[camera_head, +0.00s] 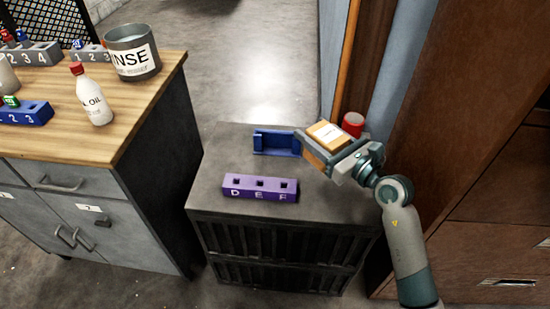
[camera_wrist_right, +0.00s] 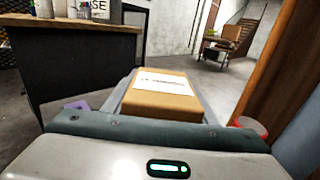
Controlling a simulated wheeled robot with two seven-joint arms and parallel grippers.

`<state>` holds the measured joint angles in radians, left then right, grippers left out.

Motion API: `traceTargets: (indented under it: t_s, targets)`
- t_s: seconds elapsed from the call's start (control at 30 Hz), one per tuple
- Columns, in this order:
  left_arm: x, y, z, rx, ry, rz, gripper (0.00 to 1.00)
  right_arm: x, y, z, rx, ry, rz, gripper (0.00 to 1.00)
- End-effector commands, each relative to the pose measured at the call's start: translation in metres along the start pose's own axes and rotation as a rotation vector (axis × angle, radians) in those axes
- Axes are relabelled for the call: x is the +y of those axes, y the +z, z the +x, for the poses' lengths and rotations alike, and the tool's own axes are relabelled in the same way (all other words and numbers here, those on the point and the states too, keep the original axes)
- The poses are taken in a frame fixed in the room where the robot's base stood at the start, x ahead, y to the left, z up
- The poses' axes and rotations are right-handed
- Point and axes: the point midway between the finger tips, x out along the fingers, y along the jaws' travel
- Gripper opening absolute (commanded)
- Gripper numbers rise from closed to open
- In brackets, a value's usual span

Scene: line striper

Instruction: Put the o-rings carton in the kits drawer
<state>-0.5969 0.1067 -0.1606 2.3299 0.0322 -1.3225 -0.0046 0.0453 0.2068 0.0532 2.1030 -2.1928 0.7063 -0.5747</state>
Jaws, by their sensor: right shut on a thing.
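A small tan carton with a white label (camera_head: 327,134) is held in my right gripper (camera_head: 330,152), above the right part of the low dark cabinet (camera_head: 222,160). In the right wrist view the carton (camera_wrist_right: 160,94) sits between the jaws, its label (camera_wrist_right: 162,81) facing up; the print is too small to read. My left gripper is not in view. The workbench (camera_head: 150,85) at left has a grey front with a drawer (camera_head: 60,178) and doors with small labels I cannot read. I cannot tell which drawer is the kits drawer.
On the low cabinet are a blue holder (camera_head: 262,141), a purple block marked D, E, F (camera_head: 260,188) and a red-topped container (camera_head: 353,124). A bottle (camera_head: 92,97) and a rinse pot (camera_head: 131,58) stand on the workbench. Brown wooden drawers (camera_head: 490,215) are at right.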

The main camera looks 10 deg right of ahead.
Motion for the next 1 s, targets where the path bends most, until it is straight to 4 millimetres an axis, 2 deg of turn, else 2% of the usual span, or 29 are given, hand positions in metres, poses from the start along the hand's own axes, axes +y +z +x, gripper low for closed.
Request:
traceTargets:
  t_s: [0.57,0.67,1.0]
  targets:
    - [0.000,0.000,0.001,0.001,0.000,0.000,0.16,0.000,-0.001,0.000,-0.001,0.000,0.000,0.24]
    - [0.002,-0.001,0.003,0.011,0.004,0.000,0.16,0.000,-0.008,0.000,0.000,0.001,0.001,0.24]
    - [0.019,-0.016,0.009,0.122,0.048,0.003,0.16,0.000,-0.057,0.000,0.001,0.000,0.001,0.24]
